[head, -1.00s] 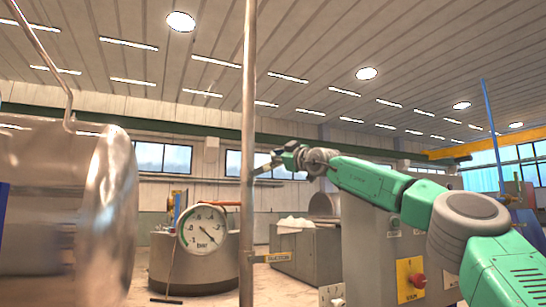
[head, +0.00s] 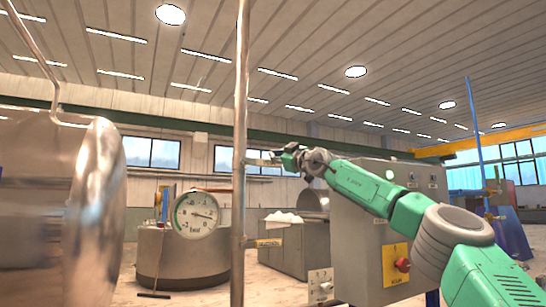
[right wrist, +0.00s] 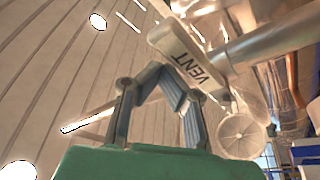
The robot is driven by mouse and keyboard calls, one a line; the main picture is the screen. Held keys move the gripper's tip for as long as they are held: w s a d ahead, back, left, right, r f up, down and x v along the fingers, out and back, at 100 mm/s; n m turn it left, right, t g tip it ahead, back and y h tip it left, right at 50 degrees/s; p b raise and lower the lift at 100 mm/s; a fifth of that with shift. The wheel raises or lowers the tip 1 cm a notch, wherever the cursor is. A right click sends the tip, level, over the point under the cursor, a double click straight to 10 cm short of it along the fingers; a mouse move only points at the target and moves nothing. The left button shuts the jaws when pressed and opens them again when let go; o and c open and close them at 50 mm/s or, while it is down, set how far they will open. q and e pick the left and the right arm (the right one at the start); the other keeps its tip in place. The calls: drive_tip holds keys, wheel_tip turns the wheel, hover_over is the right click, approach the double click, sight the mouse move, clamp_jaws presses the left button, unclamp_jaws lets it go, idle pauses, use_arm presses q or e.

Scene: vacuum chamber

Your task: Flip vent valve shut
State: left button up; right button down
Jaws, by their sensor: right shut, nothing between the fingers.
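The vent valve's pale handle, marked VENT (right wrist: 196,68), fills the upper middle of the right wrist view, next to a shiny metal pipe (right wrist: 275,40). In the head view the handle (head: 260,162) is a small light bar sticking out to the right of the upright pipe (head: 240,120), roughly level. My right gripper (head: 288,158) is at the handle's outer end. In the right wrist view its fingers (right wrist: 170,74) are shut with nothing between them, their tips close to the handle's underside. I cannot tell whether they touch. My left gripper is not in view.
A big shiny metal vessel (head: 40,210) fills the left. A grey control cabinet (head: 365,235) with a red knob stands behind my right arm.

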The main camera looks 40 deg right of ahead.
drive_tip(key=shift+w+a+f, duration=0.1)
drive_tip(key=shift+w+f, duration=0.15)
drive_tip(key=shift+f, duration=0.45)
wheel_tip(320, 180, up, 5)
drive_tip(key=p, duration=0.3)
drive_tip(key=a+b+v, duration=0.1)
drive_tip(key=b+v, duration=0.9)
drive_tip(key=shift+a+f+b, duration=0.25)
drive_tip(key=shift+b, duration=0.05)
